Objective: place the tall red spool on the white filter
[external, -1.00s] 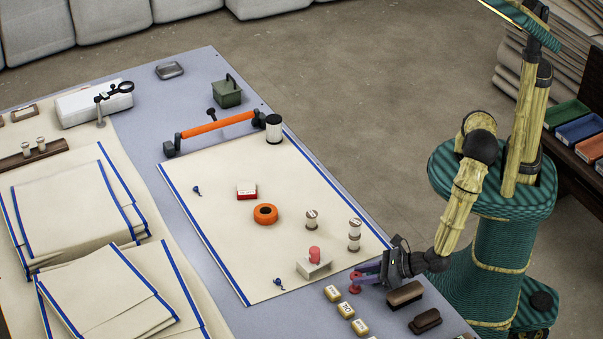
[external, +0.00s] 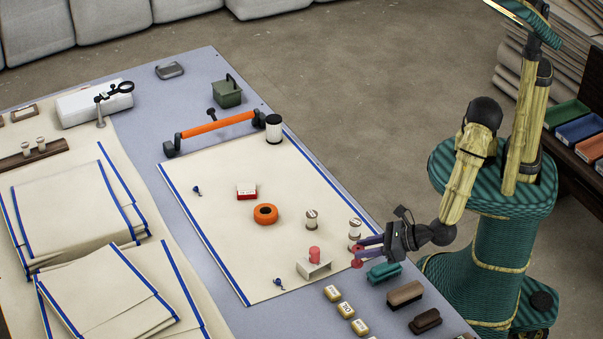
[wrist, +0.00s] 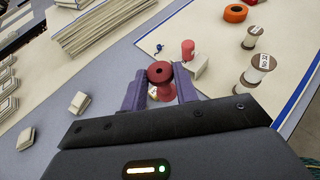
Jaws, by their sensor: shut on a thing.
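The red spool (external: 357,262) is between the fingers of my gripper (external: 360,252), which is shut on it. In the wrist view the spool (wrist: 160,73) stands between the two purple fingers, its round, holed top toward the camera. It appears raised above the table near the cloth's right edge. The white filter (external: 274,130), a white cylinder with a dark top, stands upright at the cloth's far corner, well away from my gripper. It is not in the wrist view.
Close by are a pink cylinder on a white block (external: 314,268), pale spools (external: 355,229) and a teal brush (external: 384,272). Farther off lie an orange ring (external: 265,213), a red-and-white box (external: 247,191) and an orange bar (external: 217,125). Some cloth between them is clear.

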